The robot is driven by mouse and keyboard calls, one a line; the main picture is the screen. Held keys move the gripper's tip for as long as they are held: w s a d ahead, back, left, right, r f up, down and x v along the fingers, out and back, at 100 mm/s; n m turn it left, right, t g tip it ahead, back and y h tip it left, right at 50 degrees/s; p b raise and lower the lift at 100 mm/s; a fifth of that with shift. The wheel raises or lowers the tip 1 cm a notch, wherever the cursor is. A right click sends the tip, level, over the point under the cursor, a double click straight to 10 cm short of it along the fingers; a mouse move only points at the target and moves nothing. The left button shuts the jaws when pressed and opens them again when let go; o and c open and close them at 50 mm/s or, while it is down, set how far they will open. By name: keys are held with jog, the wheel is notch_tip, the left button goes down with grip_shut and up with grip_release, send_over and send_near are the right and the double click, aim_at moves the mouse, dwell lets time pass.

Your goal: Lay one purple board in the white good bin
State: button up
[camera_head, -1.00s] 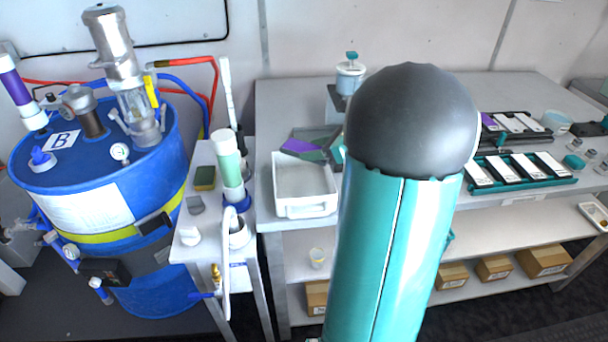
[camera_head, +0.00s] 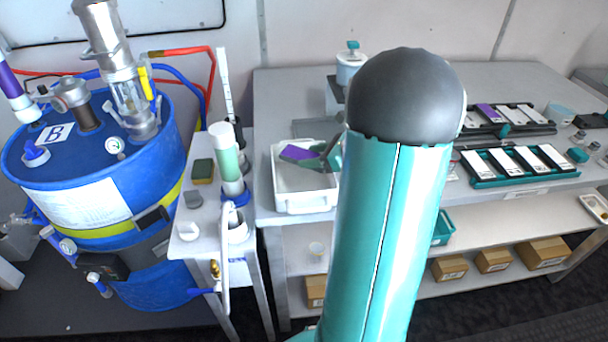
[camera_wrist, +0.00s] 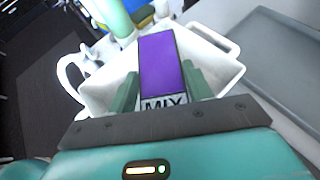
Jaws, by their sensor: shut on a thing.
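The purple board (camera_wrist: 162,68) is held in my gripper (camera_wrist: 163,90), with a finger along each side. Its near end has a white label reading "MIX". In the wrist view it lies over the white bin (camera_wrist: 210,62), which has handles at its ends. In the head view the purple board (camera_head: 297,153) is tilted over the back part of the white bin (camera_head: 304,203), beside my gripper (camera_head: 325,158). I cannot tell whether it touches the bin. The bin floor that shows is empty. My arm hides part of the table.
A grey tray (camera_head: 316,127) lies behind the bin. A side stand with a green-and-white cylinder (camera_head: 226,160) and a blue drum (camera_head: 95,210) are at the left. Racks at the right hold boards: a teal rack (camera_head: 520,165) with white ones, and a dark rack with another purple board (camera_head: 489,113).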

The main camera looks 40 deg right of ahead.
jog(key=o, duration=1.2)
jog(key=shift+o, duration=0.2)
jog(key=v, duration=1.3)
jog(key=shift+s+d, duration=0.15)
jog(key=shift+s, duration=0.2)
jog(key=shift+r, duration=0.15)
